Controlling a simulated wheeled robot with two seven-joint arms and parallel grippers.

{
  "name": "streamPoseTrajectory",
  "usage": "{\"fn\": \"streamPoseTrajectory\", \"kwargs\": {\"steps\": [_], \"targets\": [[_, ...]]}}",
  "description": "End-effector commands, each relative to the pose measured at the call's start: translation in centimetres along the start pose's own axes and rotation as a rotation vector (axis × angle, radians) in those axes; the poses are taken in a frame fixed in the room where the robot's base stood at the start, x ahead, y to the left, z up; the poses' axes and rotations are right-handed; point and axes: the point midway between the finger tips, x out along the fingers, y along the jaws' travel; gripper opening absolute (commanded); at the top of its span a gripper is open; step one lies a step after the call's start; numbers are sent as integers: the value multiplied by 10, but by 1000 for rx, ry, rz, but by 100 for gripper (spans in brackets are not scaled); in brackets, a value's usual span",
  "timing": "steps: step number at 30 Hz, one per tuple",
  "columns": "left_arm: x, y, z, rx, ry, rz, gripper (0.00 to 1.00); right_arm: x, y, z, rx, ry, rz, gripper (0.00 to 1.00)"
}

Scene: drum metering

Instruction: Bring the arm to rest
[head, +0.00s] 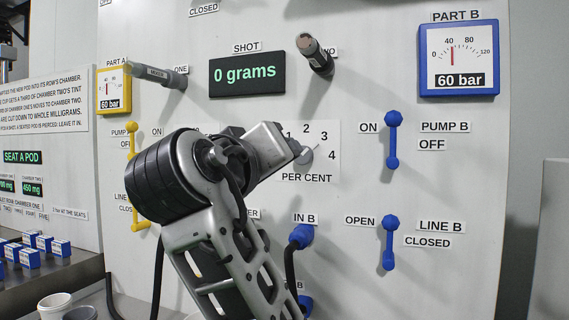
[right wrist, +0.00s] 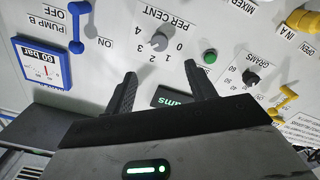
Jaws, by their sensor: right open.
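My right arm (head: 200,215) rises from the bottom middle of the head view, bent in front of the panel. Its wrist end hangs close to the PER CENT dial (head: 306,157); I cannot tell whether it touches. The fingers are not clear in that view. In the right wrist view my right gripper (right wrist: 160,70) is open, with two black fingers apart and nothing held between them. The PER CENT dial also shows there (right wrist: 159,41), beyond the fingertips. My left gripper is not in view.
The shot display (head: 247,73) reads 0 grams. Two dark handles (head: 316,55) (head: 160,76) stick out of the panel. Blue pump B (head: 392,140) and line B (head: 389,243) levers stand at right. Blue-white pods (head: 30,257) and a white cup (head: 53,306) are at lower left.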

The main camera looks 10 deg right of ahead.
Motion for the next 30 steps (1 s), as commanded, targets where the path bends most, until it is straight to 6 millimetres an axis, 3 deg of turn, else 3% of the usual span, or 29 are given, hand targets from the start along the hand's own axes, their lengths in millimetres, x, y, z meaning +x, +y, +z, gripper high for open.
{"fn": "streamPoseTrajectory", "kwargs": {"steps": [6, 16, 20, 30], "targets": [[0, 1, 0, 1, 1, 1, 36, -14, 0, 0, 1, -1, 0, 56], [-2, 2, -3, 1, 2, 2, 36, -15, 2, -2, 1, -1, 0, 56], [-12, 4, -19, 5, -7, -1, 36, -15, 15, -22, 1, 0, 1, 56], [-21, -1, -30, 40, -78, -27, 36, -15, 47, -70, 1, -1, 0, 56]]}}
